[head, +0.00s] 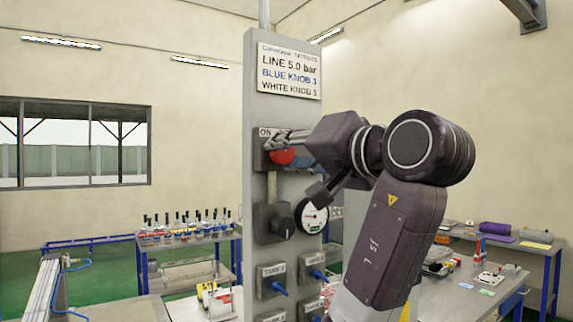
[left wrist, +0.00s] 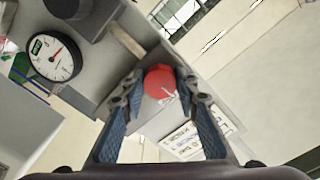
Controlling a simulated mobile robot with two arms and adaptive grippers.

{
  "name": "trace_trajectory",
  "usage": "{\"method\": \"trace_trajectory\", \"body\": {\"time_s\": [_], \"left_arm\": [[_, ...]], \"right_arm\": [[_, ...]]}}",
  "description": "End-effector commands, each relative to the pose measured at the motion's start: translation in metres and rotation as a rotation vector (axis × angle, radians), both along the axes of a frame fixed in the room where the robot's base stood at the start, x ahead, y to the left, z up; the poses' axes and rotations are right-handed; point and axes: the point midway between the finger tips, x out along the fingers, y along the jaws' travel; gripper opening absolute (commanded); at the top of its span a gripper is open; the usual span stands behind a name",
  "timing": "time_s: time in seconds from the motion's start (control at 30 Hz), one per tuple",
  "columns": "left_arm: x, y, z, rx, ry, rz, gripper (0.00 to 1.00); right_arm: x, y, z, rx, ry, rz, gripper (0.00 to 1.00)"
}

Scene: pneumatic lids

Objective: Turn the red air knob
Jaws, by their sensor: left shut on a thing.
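The red air knob (head: 282,156) sits on the upper part of a grey panel (head: 259,100), beside a partly covered "ON" label. My left gripper (head: 287,146) reaches it from the right, and the wrist hides part of the knob's surroundings. In the left wrist view the red knob (left wrist: 161,84) lies between the two blue-padded fingers of my left gripper (left wrist: 160,80), which are shut on it. My right gripper is in neither view.
Below the knob are a black knob (head: 274,221), a round white gauge (head: 312,216) and several blue-handled valves. A sign (head: 289,71) is above. A table with bottles (head: 185,240) stands left; benches stand behind my arm at right.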

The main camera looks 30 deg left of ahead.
Motion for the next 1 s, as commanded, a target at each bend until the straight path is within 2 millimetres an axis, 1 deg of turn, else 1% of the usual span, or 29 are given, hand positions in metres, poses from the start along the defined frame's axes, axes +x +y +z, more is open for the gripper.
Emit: {"method": "trace_trajectory", "body": {"time_s": [0.03,0.1,0.6,0.8,1.0], "left_arm": [[0.000,-0.001,-0.001,0.019,0.038,-0.003,0.04],[0.000,-0.001,-0.001,0.045,0.099,-0.003,0.04],[0.000,-0.001,0.000,0.222,0.522,-0.002,0.04],[0.000,-0.001,0.000,0.274,0.652,-0.002,0.04],[0.000,-0.001,0.001,0.310,0.736,-0.001,0.04]], "right_arm": [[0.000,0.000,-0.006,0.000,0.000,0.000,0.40],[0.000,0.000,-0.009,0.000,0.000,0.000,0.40],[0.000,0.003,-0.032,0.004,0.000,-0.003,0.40],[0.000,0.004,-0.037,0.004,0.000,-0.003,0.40],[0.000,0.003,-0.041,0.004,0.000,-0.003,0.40]]}}
